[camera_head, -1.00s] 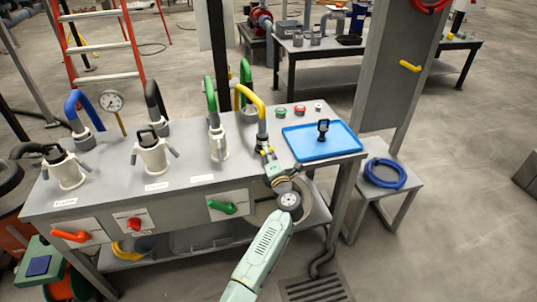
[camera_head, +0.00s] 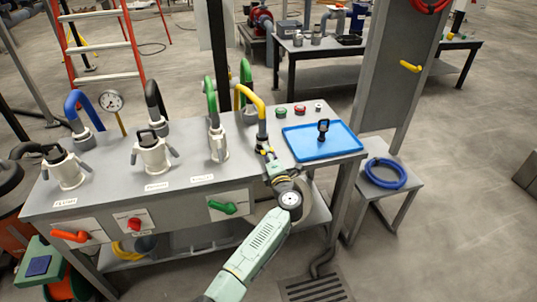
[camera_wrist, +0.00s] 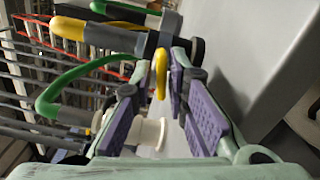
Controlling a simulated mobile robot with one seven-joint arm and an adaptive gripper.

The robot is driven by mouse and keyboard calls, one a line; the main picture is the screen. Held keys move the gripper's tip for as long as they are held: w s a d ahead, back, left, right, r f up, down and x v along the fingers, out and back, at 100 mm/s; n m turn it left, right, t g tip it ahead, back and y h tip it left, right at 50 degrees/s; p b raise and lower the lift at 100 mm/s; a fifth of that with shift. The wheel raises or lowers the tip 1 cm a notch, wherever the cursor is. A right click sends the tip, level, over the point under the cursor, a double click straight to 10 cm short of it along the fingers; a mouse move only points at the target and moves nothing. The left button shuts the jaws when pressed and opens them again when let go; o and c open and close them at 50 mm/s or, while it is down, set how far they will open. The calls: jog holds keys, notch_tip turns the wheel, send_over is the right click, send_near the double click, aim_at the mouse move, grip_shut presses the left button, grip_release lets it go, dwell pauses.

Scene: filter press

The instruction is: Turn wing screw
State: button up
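A yellow looped piece (camera_wrist: 160,72), which looks like the wing screw, sticks out beside a grey and black pipe fitting (camera_wrist: 165,42) in the wrist view. My gripper (camera_wrist: 154,84) has its purple-padded fingers on either side of this piece, with a visible gap between them. I cannot tell whether either pad touches it. In the head view my gripper (camera_head: 266,150) is at the bench's front right, just below the yellow hose (camera_head: 250,96). The wing screw is too small to make out there.
A blue tray (camera_head: 300,150) with a black-handled item stands right of my gripper. A green hose with a white fitting (camera_head: 218,145) is close on the left. The bench front has a green lever (camera_head: 224,207).

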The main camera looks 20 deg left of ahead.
jog(key=shift+o, duration=1.2)
jog(key=v, duration=1.2)
